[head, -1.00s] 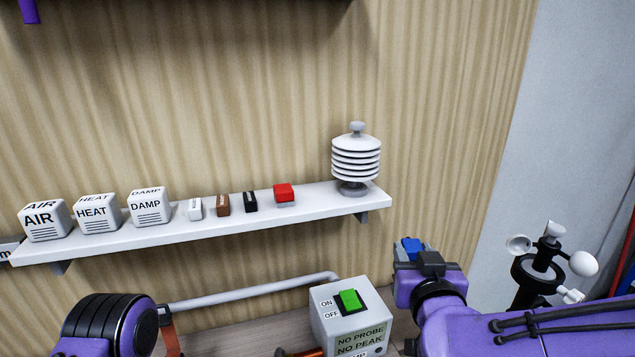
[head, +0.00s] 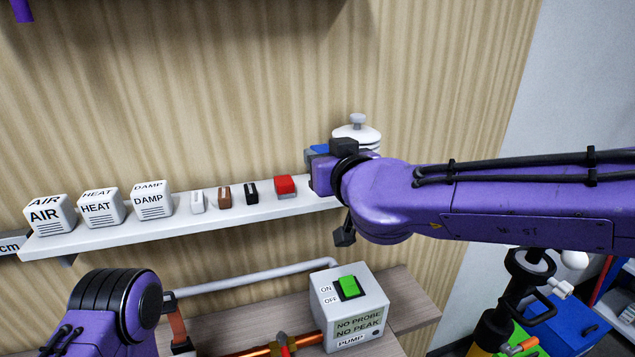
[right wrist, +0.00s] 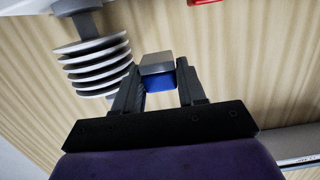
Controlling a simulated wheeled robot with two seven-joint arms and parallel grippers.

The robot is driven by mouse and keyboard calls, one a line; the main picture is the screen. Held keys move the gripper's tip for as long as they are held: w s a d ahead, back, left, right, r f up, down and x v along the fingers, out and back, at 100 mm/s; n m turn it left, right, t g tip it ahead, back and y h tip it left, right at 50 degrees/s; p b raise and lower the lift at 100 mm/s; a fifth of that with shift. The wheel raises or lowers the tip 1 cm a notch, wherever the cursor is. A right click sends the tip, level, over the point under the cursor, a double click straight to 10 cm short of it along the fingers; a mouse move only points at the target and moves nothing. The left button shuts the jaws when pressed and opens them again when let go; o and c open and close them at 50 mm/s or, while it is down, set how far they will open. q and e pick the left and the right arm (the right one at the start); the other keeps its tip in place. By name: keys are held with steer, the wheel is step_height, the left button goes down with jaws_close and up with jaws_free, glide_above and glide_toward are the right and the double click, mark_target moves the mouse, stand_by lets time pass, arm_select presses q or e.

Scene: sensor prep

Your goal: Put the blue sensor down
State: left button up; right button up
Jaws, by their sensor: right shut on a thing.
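The blue sensor (head: 319,149), blue with a grey part, is at my right gripper (head: 322,160), near the right end of the white shelf (head: 180,222). In the right wrist view, the blue sensor (right wrist: 160,84) sits between the two dark fingers of my right gripper (right wrist: 158,76), which is shut on it. I cannot tell whether the sensor touches the shelf. The red sensor (head: 286,184) stands on the shelf just left of my right gripper. My left arm shows at the lower left, but its gripper is not in view.
The white louvred shield (head: 357,133) is partly hidden behind my right arm; it also shows beside the gripper in the wrist view (right wrist: 92,65). White, brown and black small blocks (head: 224,195) and labelled AIR, HEAT and DAMP cubes (head: 152,202) line the shelf. A pump switch box (head: 350,312) stands below.

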mark_target(321, 148)
steer(key=w, duration=0.1)
steer(key=w+p, duration=0.1)
steer(key=w, duration=0.1)
steer(key=shift+w+a+r, duration=0.15)
steer(key=shift+w+a, duration=0.1)
steer(key=shift+a, duration=0.1)
steer(key=f, duration=0.2)
steer(key=shift+w+f, duration=0.25)
steer(key=shift+f, duration=0.1)
steer(key=f, duration=0.4)
steer(key=shift+s+a+p, duration=0.1)
steer(key=shift+s+p, duration=0.1)
steer(key=shift+p, duration=0.1)
steer(key=shift+w+f, duration=0.15)
steer(key=shift+w, duration=0.1)
steer(key=shift+w+f, duration=0.1)
steer(key=shift+f, duration=0.2)
steer(key=o, duration=0.9)
steer(key=shift+s, duration=0.2)
steer(key=shift+o, duration=0.8)
steer(key=shift+w, duration=0.15)
